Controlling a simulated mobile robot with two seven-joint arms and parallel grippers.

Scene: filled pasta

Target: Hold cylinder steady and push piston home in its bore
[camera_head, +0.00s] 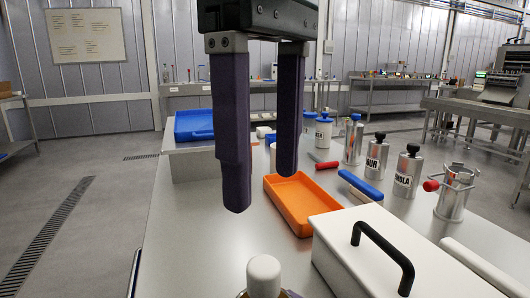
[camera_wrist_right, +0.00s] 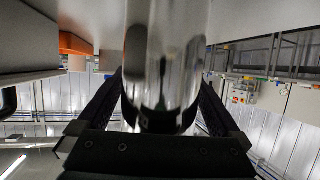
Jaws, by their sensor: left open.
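My left gripper (camera_head: 262,190) hangs open and empty, its two dark purple fingers pointing down above the table. Below it, at the bottom edge of the head view, a white rounded knob (camera_head: 264,275) stands up; it looks like the top of the piston, and what is under it is cut off. In the right wrist view a shiny metal cylinder (camera_wrist_right: 165,60) fills the middle. My right gripper (camera_wrist_right: 163,98) has a finger along each side of it, seemingly in contact with its walls. The bore and the piston's depth are hidden.
An orange tray (camera_head: 310,228) and a white box with a black handle (camera_head: 335,240) lie on the steel table. Several labelled canisters (camera_head: 408,170) and a metal pot with a red handle (camera_head: 455,195) stand right. A blue tray (camera_head: 195,118) is at the back left. The left front is clear.

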